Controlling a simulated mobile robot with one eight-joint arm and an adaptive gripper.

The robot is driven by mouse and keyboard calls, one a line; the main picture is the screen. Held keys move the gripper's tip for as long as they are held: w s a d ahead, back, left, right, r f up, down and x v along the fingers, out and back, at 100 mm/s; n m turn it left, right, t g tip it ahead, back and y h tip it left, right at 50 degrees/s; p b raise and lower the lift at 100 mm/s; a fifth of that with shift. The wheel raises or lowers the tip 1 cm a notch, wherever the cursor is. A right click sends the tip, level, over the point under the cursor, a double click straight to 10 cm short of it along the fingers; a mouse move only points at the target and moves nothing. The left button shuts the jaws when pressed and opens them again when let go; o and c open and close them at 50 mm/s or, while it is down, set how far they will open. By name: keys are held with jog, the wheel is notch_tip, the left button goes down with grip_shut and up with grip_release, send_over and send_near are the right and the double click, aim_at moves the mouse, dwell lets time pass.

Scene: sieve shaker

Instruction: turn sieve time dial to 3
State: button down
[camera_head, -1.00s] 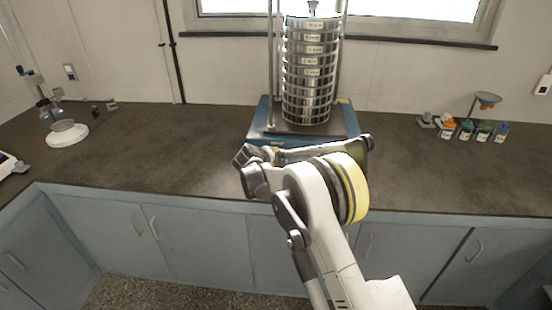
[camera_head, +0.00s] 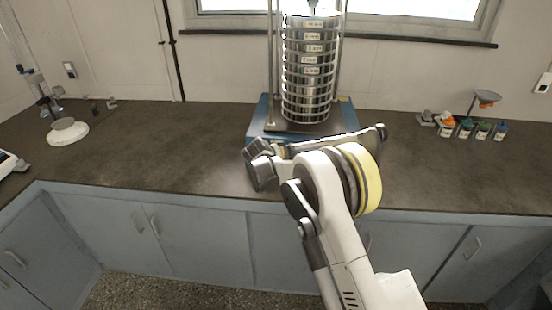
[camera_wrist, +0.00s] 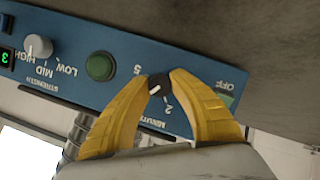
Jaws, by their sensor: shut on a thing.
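The sieve shaker (camera_head: 348,118) stands at the back of the counter with its blue base partly hidden behind my arm. In the wrist view its blue panel (camera_wrist: 75,85) appears upside down. The black time dial (camera_wrist: 158,88) has a white pointer mark, with a 5 and a 2 printed beside it and the MINUTES label nearby. My gripper (camera_wrist: 162,80) has its yellow fingers closed on both sides of the dial. The head view does not show the dial.
On the panel are a green button (camera_wrist: 100,66), a grey strength knob (camera_wrist: 38,47) and a lit display (camera_wrist: 5,58) reading 3. A metal sieve stack (camera_head: 308,70) rises from the base. Small bottles (camera_head: 482,130) stand at right; the counter between is clear.

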jog(key=c, duration=1.1)
grip_release()
jog(key=shift+f, duration=0.1)
jog(key=v, duration=1.2)
jog(key=shift+d, duration=0.1)
